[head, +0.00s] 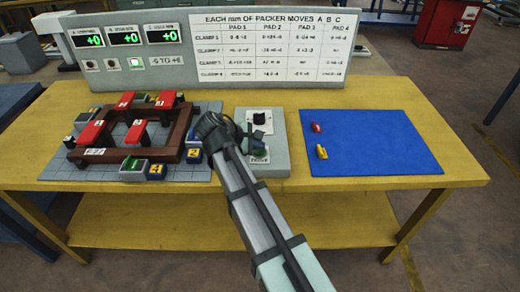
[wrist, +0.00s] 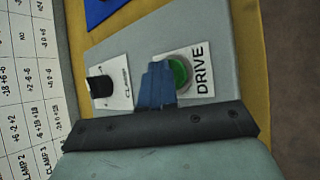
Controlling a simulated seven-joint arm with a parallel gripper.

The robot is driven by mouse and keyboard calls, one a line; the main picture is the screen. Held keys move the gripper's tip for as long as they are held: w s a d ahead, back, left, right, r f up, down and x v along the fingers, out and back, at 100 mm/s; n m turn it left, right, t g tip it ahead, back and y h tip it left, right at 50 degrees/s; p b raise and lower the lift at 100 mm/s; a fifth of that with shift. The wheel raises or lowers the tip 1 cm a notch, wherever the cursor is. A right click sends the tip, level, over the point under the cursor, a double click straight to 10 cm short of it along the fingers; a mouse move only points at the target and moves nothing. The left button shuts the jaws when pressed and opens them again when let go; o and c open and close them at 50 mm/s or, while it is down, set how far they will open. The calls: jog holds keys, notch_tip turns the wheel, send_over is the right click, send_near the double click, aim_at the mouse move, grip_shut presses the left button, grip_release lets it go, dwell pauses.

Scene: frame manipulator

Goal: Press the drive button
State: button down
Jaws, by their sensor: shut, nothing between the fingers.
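The green drive button (wrist: 180,70) sits in a dark ring beside a white DRIVE label (wrist: 201,70) on the grey control box (wrist: 205,30). In the head view the box (head: 279,130) stands mid-table, and the button (head: 260,153) is partly covered by my gripper. My gripper (wrist: 157,70) is shut and empty, its blue fingers overlapping the button's left edge in the wrist view. It also shows in the head view (head: 250,142), over the box. I cannot tell whether the fingertips touch the button.
A black clamp knob (wrist: 100,86) is on the same box, left of the fingers. A brown frame (head: 175,135) with red clamps and small coloured blocks stands left. A blue mat (head: 370,140) with red and yellow pieces lies right. A panel (head: 270,75) with green +0 displays stands behind.

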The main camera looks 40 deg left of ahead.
aim_at(257, 152)
jog(key=shift+r, duration=3.05)
